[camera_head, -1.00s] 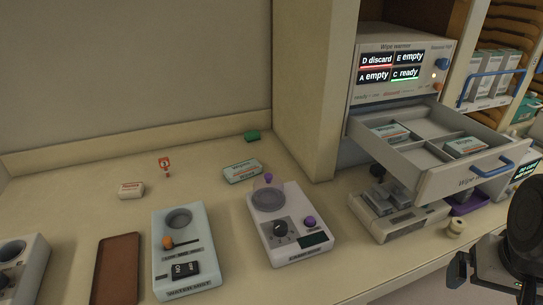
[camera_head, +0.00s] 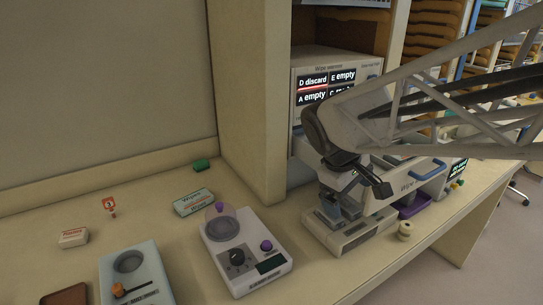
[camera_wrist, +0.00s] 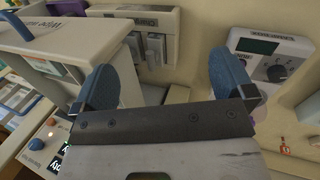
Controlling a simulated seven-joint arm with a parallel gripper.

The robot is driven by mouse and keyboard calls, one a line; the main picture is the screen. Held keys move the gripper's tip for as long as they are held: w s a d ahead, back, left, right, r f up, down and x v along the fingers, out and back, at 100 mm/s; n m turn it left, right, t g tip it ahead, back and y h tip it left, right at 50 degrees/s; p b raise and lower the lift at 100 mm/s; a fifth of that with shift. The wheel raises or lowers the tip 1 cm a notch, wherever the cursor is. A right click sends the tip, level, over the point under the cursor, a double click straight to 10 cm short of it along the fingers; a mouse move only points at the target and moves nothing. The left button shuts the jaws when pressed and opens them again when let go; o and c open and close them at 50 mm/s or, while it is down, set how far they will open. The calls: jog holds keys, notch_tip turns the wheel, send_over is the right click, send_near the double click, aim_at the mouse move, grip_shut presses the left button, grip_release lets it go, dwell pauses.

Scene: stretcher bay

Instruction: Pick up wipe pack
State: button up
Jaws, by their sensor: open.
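My gripper (camera_head: 346,196) is open and empty. In the head view it hangs in front of the wipe warmer, and my arm hides most of the open drawer. In the wrist view its two blue finger pads (camera_wrist: 168,88) stand wide apart, with nothing between them. The drawer (camera_wrist: 110,55) is at the left of that view, beside the left finger. A pale pack (camera_wrist: 14,97) shows inside it, partly cut off by the frame edge. A white and green wipe pack (camera_head: 193,202) lies on the counter. The warmer display (camera_head: 326,88) reads D discard, E empty and A empty; C is partly covered.
A device with grey blocks (camera_head: 352,236) stands below my gripper. A white dial device (camera_head: 245,262) and a pale blue device (camera_head: 136,277) stand on the counter. A small white pack (camera_head: 73,237) and a purple tray (camera_head: 411,205) are also there. The left back counter has free room.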

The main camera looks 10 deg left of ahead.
jog(key=w+a+f+n+t+h, duration=0.1)
jog(key=w+a+n, duration=0.3)
jog(key=a, duration=0.4)
jog(key=w+a+f+n+t+h, duration=0.1)
jog(key=w+a+f+n, duration=0.2)
jog(key=a, duration=0.5)
jog(key=n+t+h, duration=0.2)
jog(key=n+t, duration=0.5)
jog(key=n, duration=0.5)
send_near(183, 204)
jog(key=x, duration=0.3)
jog(key=shift+w+a, duration=0.1)
jog(key=shift+w, duration=0.05)
jog(key=shift+x, duration=1.35)
jog(key=shift+x, duration=2.65)
